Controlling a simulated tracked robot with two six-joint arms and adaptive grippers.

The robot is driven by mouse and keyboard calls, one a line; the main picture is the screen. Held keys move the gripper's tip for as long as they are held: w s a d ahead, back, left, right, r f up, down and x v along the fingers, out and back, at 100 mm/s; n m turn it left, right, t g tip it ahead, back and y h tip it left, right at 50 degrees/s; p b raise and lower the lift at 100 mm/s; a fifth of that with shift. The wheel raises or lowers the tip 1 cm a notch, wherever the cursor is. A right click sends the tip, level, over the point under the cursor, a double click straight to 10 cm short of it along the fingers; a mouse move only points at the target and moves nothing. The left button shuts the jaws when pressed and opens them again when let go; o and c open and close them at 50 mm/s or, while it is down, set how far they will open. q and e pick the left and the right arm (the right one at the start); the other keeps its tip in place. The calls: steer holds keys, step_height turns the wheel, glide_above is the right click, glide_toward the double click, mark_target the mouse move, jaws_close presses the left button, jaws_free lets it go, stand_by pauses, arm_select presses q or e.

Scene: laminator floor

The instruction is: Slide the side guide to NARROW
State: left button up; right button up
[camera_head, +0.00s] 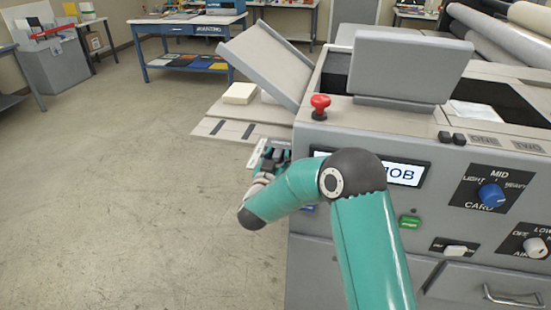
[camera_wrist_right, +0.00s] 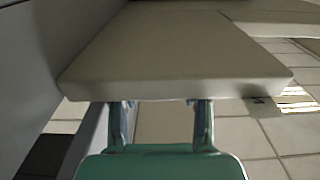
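The grey feed table (camera_head: 215,124) sticks out from the left side of the laminator (camera_head: 340,255). Dark strips and a pale stack lie on it. My right gripper (camera_head: 272,150) is at the table's near edge, beside the laminator's left corner. A thin pale strip (camera_head: 255,154) shows just left of it. In the right wrist view, my right gripper (camera_wrist_right: 160,104) has its two fingers spread apart, with nothing seen between them. A broad grey panel (camera_wrist_right: 170,55) lies right beyond the fingertips; I cannot tell if they touch it. I cannot clearly make out the side guide. My left gripper is not in view.
A red emergency button (camera_head: 320,106) stands on the laminator's top corner. A tilted grey panel (camera_head: 265,62) rises above the feed table. The blue knob (camera_head: 491,195) and white knob (camera_head: 536,246) are on the front. Open floor (camera_head: 120,200) lies to the left.

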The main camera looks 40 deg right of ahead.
stand_by(0.4)
steer(key=shift+s+a, duration=0.15)
steer(key=shift+a, duration=0.1)
steer(key=v, duration=1.1)
steer(key=shift+s, duration=0.2)
steer(key=shift+f, duration=0.1)
